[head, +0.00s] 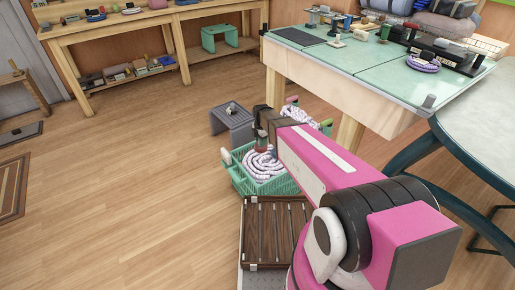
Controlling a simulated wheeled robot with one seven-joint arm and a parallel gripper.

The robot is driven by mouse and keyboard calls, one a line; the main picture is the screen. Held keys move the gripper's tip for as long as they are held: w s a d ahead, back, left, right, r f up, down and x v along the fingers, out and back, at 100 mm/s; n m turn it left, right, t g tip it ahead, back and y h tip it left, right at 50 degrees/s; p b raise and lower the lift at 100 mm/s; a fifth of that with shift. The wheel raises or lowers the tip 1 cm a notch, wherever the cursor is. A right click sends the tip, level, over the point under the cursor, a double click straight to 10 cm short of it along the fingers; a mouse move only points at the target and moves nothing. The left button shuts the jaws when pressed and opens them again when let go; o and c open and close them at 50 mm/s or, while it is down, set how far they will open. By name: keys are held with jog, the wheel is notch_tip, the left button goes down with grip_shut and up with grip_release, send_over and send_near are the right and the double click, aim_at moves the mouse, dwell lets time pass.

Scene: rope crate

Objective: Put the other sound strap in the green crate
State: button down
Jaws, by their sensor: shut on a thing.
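The green crate (284,187) stands on the floor, with slatted green walls. A pale coiled strap (256,166) shows at the crate, directly under my gripper. My gripper (262,147) is small and partly hidden by my pink arm; it points down over the crate, shut on what looks like this pale strap. Whether the coil rests on the crate bottom cannot be told. Another pale, bundled strap (299,117) shows behind my arm. A pale purple coil (423,64) lies on the green-topped table.
A grey stool (231,121) stands behind the crate, and a dark slatted wooden box (272,222) in front of it. The green-topped table (335,55) is behind to the right, a curved-edged table (486,95) at far right. Open floor lies to the left.

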aim_at(258, 145)
jog(key=f+n, duration=0.1)
jog(key=a+f+n, duration=0.1)
jog(key=f, duration=0.2)
jog(key=shift+s+a+f+n, duration=0.25)
jog(key=shift+a+f+n, duration=0.1)
jog(key=shift+a+n, duration=0.05)
jog(key=shift+f, duration=3)
jog(key=shift+f, duration=0.45)
jog(key=c, duration=0.7)
grip_release()
notch_tip(258, 145, up, 11)
jog(key=shift+f, duration=0.1)
